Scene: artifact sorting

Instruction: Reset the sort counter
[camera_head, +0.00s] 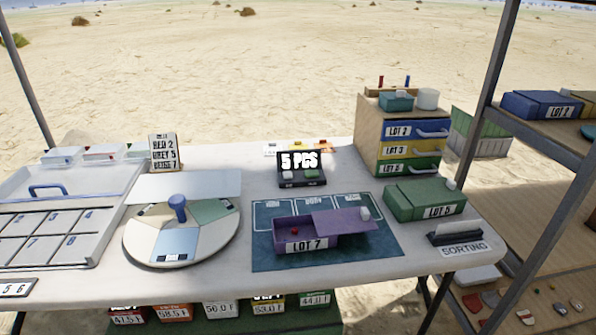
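The counter (287,182) stands at the back middle of the table. It is a small dark box with a raised display (298,161) reading "5 PCS". A pale button (288,174) and a green button (312,174) sit side by side on its front slope. The labels below the buttons are too small to read. Neither of my grippers shows in the head view, and nothing touches the counter.
In front of the counter, a purple LOT 7 box (290,246) with a small red piece inside lies on a blue mat (270,262). A round sorting wheel (135,243) stands left, a green LOT 5 box (405,205) and drawer cabinet (367,130) right.

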